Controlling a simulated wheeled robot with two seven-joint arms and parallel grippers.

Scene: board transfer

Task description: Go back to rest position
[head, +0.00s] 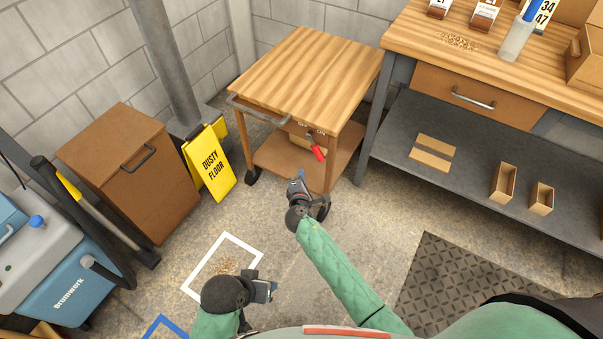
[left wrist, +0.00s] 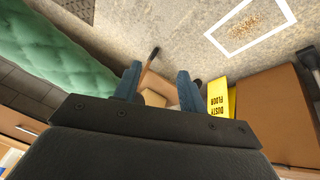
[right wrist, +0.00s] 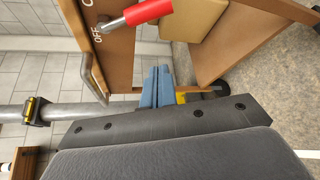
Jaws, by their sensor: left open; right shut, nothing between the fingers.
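My right gripper (head: 297,178) is in front of the wooden cart (head: 305,75), near its lower front. Its blue fingers are pressed together with nothing between them in the right wrist view (right wrist: 157,88). A red-handled switch (head: 318,150) marked OFF and ON sits on the cart's front; it shows large in the right wrist view (right wrist: 148,12). My left gripper (head: 272,290) is low at the front, beside the white floor square (head: 222,238). Its blue fingers stand apart and empty in the left wrist view (left wrist: 158,85).
A yellow "DUSTY FLOOR" sign (head: 210,163) stands between the brown cabinet (head: 125,165) and the cart. A blue and grey machine (head: 65,265) is at the left. A workbench (head: 400,35) fills the right, with a dark mat (head: 450,275) on the floor before it.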

